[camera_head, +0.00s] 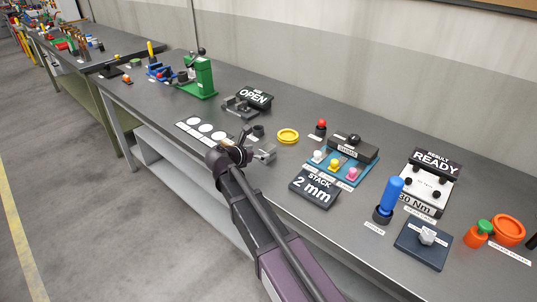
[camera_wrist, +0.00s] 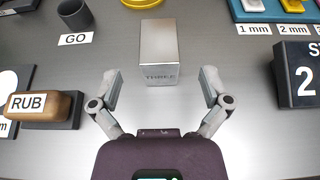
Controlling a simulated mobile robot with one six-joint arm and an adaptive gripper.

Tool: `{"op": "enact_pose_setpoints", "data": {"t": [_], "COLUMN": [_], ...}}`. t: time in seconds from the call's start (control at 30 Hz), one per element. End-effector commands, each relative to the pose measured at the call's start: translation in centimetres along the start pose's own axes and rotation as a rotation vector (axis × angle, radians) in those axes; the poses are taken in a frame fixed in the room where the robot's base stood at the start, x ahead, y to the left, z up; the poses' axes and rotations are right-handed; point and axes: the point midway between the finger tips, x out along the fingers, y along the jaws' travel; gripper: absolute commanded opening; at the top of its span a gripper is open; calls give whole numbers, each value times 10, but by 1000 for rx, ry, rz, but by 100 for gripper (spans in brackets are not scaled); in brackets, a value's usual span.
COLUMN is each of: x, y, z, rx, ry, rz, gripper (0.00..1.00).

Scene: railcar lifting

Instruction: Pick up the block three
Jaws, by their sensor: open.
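Block three is a shiny silver metal block (camera_wrist: 159,50) with "THREE" on its near face, standing on the grey bench top in the upper middle of the wrist view. My gripper (camera_wrist: 160,88) is open and empty. Its two fingers are spread wider than the block, one to each side, with the tips just short of the block's near face. In the head view my gripper (camera_head: 242,152) is over the bench's front part, and the block (camera_head: 266,151) is partly hidden beside it.
A dark cup (camera_wrist: 75,14) with a "GO" label stands left of the block. A brown "RUB" piece (camera_wrist: 45,105) lies near the left finger. A yellow ring (camera_head: 288,136) is behind the block. A "STACK 2 mm" sign (camera_head: 314,187) stands to the right.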

Motion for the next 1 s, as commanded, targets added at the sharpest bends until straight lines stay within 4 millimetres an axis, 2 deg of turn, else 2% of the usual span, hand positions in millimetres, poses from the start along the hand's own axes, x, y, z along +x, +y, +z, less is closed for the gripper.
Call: {"op": "enact_pose_setpoints", "data": {"t": [0.5, 1.0], "x": [48, 50], "y": [0, 0], "z": [4, 5], "rx": [0, 0], "ry": [0, 0], "rz": [-1, 0], "gripper": [97, 97]}}
